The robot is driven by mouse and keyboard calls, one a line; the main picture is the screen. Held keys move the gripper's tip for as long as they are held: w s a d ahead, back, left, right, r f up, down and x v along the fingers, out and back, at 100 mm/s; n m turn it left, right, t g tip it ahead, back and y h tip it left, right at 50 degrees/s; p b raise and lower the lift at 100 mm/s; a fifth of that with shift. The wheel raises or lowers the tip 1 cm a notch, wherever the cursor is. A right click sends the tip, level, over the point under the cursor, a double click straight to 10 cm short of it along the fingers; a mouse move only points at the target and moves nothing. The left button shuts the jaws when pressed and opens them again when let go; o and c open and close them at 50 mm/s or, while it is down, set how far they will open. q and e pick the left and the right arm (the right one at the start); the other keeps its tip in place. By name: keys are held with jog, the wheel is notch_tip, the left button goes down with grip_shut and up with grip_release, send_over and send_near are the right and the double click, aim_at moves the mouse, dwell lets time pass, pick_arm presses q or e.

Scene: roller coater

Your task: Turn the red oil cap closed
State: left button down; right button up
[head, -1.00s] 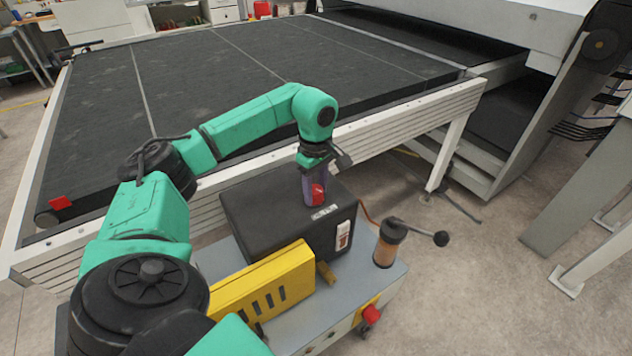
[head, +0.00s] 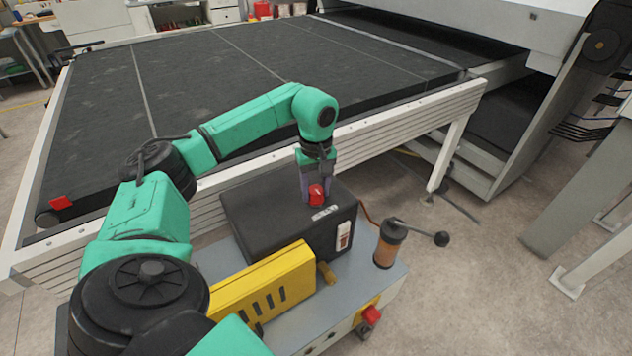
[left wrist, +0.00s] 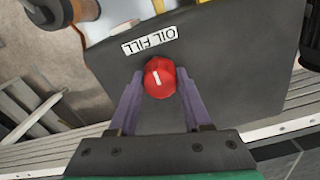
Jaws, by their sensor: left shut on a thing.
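The red oil cap (head: 317,194) sits on top of the black box (head: 265,222), behind a white label. In the left wrist view the red cap (left wrist: 160,77) carries a white line mark, and the label (left wrist: 150,40) reads "OIL FILL". My left gripper (head: 315,188) reaches down to the cap from above. In the left wrist view its two purple fingers (left wrist: 160,85) stand on either side of the cap, shut on it. The far side of the cap is partly hidden by the fingers in the head view. My right gripper is not in view.
The box stands on a grey cart (head: 375,285) with a yellow guard (head: 265,283), an amber cylinder (head: 388,245) and a black-knobbed lever (head: 440,239). A red knob (head: 371,314) is on the cart's front. A large dark conveyor bed (head: 230,85) lies behind.

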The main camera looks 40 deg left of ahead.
pick_arm(q)
jog(key=shift+w+a+r, duration=0.1)
jog(key=shift+w+r, duration=0.05)
jog(key=shift+r, duration=0.05)
jog(key=shift+c, duration=1.7)
grip_release()
jog(key=shift+f, duration=0.15)
notch_tip(320, 180, up, 10)
jog(key=shift+f+b, duration=0.2)
jog(key=shift+b, duration=0.2)
notch_tip(320, 180, up, 5)
jog(key=p, duration=0.3)
send_over(316, 189)
jog(key=shift+a, duration=0.1)
